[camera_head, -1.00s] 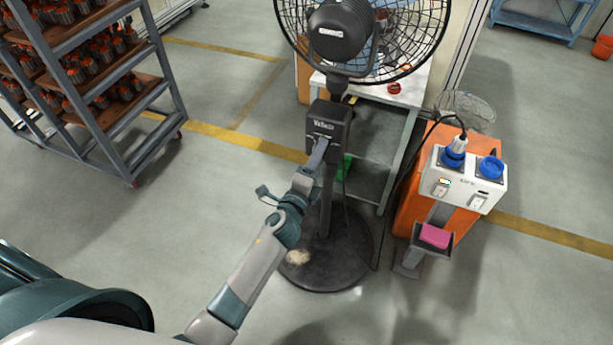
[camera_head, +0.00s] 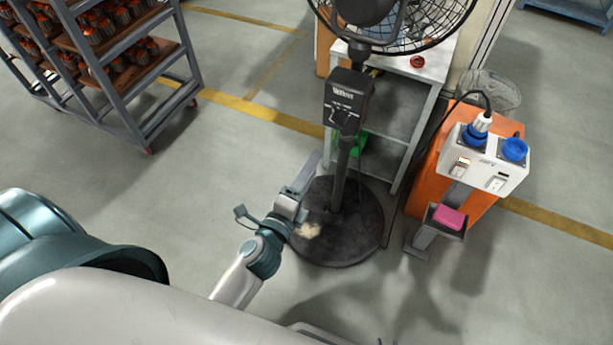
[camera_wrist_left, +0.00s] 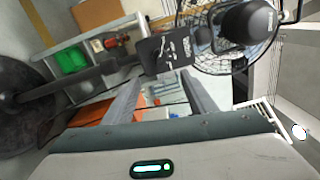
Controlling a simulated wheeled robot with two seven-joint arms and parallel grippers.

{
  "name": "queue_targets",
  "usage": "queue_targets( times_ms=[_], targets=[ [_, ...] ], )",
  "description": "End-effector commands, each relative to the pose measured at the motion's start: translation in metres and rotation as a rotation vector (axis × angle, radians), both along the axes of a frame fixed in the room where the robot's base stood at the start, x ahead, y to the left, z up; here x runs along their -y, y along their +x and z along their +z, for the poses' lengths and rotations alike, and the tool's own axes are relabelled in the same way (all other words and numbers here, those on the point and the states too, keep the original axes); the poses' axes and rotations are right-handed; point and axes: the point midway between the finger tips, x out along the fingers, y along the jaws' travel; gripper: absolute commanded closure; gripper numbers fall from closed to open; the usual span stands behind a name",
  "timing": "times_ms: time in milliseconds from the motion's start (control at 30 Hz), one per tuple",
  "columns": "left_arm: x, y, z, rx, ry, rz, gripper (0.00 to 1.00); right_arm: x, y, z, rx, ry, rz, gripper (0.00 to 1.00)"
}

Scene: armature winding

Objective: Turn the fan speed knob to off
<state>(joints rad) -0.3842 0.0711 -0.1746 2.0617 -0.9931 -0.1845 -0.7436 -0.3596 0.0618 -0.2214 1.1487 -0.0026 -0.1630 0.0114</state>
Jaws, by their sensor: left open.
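The black pedestal fan stands ahead, its control box (camera_head: 347,98) on the pole below the caged head (camera_head: 385,22). The knob on the front of the box is too small to make out clearly. My left gripper (camera_head: 312,168) is below and to the left of the box, apart from it, over the fan's round base (camera_head: 345,225). In the left wrist view the open fingers (camera_wrist_left: 158,95) point towards the control box (camera_wrist_left: 168,50), with nothing between them. My right gripper is not in view.
An orange cabinet (camera_head: 428,178) with a white socket panel (camera_head: 487,160) and blue plugs stands right of the fan. A small table (camera_head: 402,98) is behind it. A shelf rack (camera_head: 150,105) is at the left. The floor left of the fan is clear.

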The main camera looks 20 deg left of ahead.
Motion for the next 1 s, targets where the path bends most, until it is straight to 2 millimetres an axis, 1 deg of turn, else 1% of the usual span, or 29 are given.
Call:
queue_targets(
  times_ms=[33, 100, 233, 833, 933, 1000],
  targets=[
    [0.0, -0.006, -0.001, 0.0, 0.0, 0.0, 0.48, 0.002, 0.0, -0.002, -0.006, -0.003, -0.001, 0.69],
    [0.0, -0.011, -0.001, 0.0, 0.0, 0.0, 0.48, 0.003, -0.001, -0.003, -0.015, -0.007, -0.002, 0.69],
    [-0.001, -0.016, 0.0, 0.001, 0.001, 0.0, 0.48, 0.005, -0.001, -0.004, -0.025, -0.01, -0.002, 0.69],
    [-0.001, -0.017, 0.0, 0.0, -0.001, 0.0, 0.48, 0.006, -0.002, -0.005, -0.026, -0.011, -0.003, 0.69],
    [0.0, -0.017, -0.007, -0.014, -0.02, -0.001, 0.48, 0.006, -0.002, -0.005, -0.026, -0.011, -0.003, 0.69],
    [0.001, -0.016, -0.019, -0.037, -0.049, -0.003, 0.48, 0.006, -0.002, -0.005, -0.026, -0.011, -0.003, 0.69]
  ],
)
